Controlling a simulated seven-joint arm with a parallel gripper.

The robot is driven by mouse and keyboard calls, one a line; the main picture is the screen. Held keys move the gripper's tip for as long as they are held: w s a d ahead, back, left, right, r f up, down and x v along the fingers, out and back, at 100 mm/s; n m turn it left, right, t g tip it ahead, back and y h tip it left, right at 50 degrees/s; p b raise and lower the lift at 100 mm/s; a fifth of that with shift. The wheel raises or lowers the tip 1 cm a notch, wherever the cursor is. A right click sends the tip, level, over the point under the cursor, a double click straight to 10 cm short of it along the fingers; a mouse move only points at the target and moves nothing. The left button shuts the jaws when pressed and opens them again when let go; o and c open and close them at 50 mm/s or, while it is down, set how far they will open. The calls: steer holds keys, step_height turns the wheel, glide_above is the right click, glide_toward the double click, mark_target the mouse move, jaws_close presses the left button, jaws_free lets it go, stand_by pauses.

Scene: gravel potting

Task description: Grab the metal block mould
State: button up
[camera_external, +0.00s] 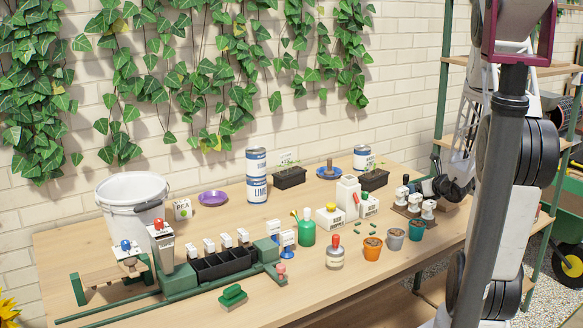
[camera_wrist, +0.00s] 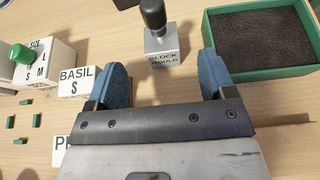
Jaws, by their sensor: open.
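The metal block mould (camera_wrist: 163,50) is a small silver block marked BLOCK MOULD with a black knob handle, upright on the wooden table in the wrist view. My gripper (camera_wrist: 164,78) is open, with a blue pad on each side. The mould stands ahead of the gap between the pads, apart from both, and nothing is held. In the external view my wrist hangs over the right end of the table, and I cannot pick out the mould there with certainty.
In the wrist view a green tray of dark soil (camera_wrist: 207,70) is close by the right finger. A BASIL S label block (camera_wrist: 76,80) is by the left finger. A SIZE box (camera_wrist: 42,62) and several small green pieces lie farther left.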

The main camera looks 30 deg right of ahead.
steer(key=shift+x, duration=1.1)
steer(key=shift+x, duration=2.55)
steer(key=shift+f, duration=0.15)
steer(key=c, duration=1.1)
